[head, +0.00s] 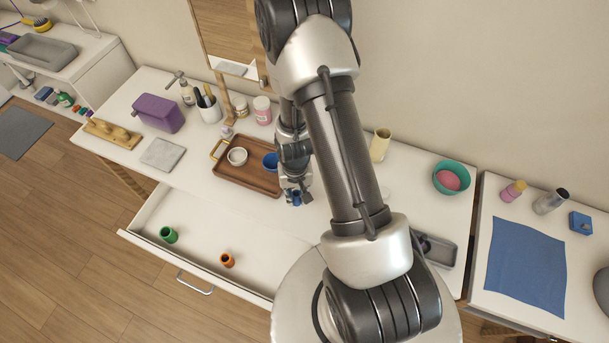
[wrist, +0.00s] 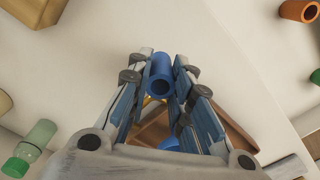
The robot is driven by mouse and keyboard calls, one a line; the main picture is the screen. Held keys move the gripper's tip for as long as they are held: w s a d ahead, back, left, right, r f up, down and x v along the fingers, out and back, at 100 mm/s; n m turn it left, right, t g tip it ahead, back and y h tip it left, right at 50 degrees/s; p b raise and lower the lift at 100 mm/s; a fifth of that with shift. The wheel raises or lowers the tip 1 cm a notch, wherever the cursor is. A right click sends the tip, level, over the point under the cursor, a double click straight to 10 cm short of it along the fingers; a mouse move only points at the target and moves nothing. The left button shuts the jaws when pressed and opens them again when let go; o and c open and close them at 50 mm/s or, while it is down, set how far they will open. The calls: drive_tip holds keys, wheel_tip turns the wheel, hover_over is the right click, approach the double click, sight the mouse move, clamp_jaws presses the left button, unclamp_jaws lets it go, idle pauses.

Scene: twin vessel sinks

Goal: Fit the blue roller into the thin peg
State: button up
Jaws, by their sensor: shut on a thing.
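My gripper (head: 296,196) is shut on the blue roller (head: 297,201), a short hollow tube, in front of the wooden tray. In the wrist view the blue roller (wrist: 161,77) sits between the two fingertips, its open end facing the camera. The wooden peg board (head: 113,133) lies at the far left end of the counter, with a few pegs on it, well away from my gripper. I cannot tell which peg is the thin one. The board is not seen in the wrist view.
The open drawer (head: 200,241) holds a green roller (head: 168,235) and an orange roller (head: 227,260). The tray (head: 232,172) carries a white bowl and a blue cup (head: 270,161). A purple box (head: 158,113) and a grey slab (head: 163,154) stand near the board.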

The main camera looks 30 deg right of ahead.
drive_tip(key=shift+s+a, duration=0.45)
drive_tip(key=shift+a, duration=0.2)
drive_tip(key=shift+s+a, duration=0.45)
drive_tip(key=shift+a, duration=0.2)
drive_tip(key=w+a+r+n+b, duration=0.2)
drive_tip(key=w+r, duration=0.1)
drive_tip(key=r, duration=0.4)
drive_tip(key=w+a+r+n+b, duration=0.2)
drive_tip(key=w+a+r, duration=0.1)
drive_tip(key=r, duration=0.5)
drive_tip(key=shift+w+r+n, duration=0.25)
drive_tip(key=shift+w+n, duration=0.15)
drive_tip(key=shift+w, duration=0.35)
